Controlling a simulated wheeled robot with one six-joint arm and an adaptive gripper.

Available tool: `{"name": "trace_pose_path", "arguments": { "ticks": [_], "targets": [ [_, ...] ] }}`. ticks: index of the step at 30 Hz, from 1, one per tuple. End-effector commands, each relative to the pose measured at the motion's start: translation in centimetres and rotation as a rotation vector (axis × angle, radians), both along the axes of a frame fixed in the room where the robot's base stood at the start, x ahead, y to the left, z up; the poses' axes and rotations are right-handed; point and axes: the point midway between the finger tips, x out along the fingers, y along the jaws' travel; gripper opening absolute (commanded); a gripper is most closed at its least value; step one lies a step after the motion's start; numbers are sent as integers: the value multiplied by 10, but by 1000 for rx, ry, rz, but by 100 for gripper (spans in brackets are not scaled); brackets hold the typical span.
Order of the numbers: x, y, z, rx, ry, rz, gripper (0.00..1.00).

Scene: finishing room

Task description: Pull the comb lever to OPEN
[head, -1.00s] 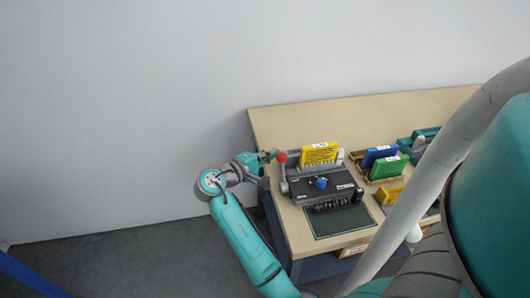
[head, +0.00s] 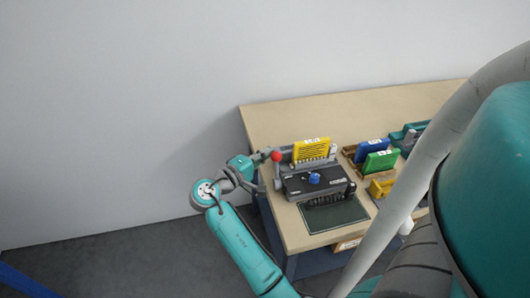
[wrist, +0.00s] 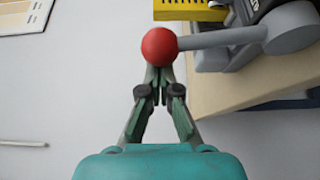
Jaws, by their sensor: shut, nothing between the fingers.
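The comb lever is a grey arm (wrist: 222,37) with a red ball knob (head: 276,156) on the left side of the dark binding machine (head: 314,183). In the head view the lever stands roughly upright. The red knob also shows large in the wrist view (wrist: 159,46). My gripper (wrist: 154,76) is shut and empty, with its fingertips right at the knob's near side. The knob covers the very tips, so I cannot tell whether they touch it. In the head view my gripper (head: 265,155) comes in from the left. The OPEN marking is too small to read.
A yellow block (head: 311,150) stands at the back of the machine. Blue (head: 372,151) and green (head: 381,162) blocks stand in holders to the right. A dark mat (head: 335,215) lies in front. The wooden table's (head: 290,118) back strip is clear.

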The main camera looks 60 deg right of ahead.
Motion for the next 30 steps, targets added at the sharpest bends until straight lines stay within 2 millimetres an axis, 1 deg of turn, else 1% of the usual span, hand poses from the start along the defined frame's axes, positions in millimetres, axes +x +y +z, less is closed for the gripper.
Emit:
{"name": "trace_pose_path", "arguments": {
  "ticks": [9, 18, 21, 30],
  "targets": [
    [-20, 23, 7, -220, -185, 1, 0],
    [-36, 42, 7, -401, -340, 0, 0],
    [-40, 47, 6, -445, -378, 2, 0],
    [-47, 55, 4, -439, -376, -1, 0]
  ]
}}
